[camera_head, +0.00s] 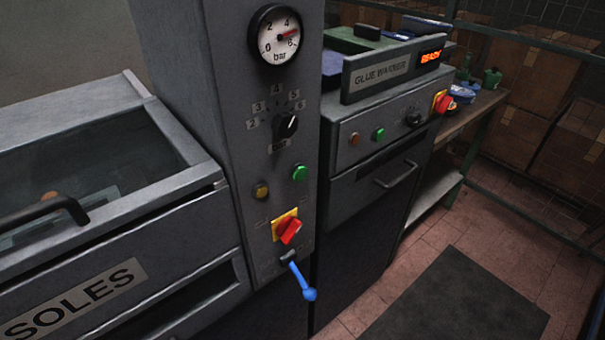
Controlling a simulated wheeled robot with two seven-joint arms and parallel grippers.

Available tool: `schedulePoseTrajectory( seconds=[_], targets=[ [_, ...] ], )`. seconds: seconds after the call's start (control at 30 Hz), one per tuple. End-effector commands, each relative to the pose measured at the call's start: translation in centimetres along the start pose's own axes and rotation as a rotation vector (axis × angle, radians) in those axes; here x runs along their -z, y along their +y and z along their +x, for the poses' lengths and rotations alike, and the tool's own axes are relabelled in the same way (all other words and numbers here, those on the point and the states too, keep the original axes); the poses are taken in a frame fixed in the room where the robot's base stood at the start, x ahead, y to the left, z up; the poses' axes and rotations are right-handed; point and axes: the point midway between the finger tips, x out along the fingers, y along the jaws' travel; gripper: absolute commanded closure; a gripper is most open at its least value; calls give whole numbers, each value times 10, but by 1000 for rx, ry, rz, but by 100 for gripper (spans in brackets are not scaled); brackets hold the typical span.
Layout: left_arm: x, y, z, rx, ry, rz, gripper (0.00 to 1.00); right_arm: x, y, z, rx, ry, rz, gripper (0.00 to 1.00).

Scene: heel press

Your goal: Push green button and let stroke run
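The green button (299,173) is on the grey press column (230,130), right of an amber button (261,191). Neither of my grippers is in view, and nothing touches the green button.
A cabinet labelled SOLES (75,300) with a glass lid and black handle stands at left. The glue machine (382,75) at right has its own smaller green button (379,134) and a lit READY display. A bench (470,115) and boxes stand behind. Floor around the dark mat (455,305) is clear.

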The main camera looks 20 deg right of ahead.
Motion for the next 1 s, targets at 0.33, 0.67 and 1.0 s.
schedulePoseTrajectory(
  seconds=[0.33,0.67,1.0],
  targets=[
    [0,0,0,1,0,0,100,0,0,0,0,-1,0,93],
    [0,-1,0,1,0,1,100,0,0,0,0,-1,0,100],
    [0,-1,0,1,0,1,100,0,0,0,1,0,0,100]
  ],
)
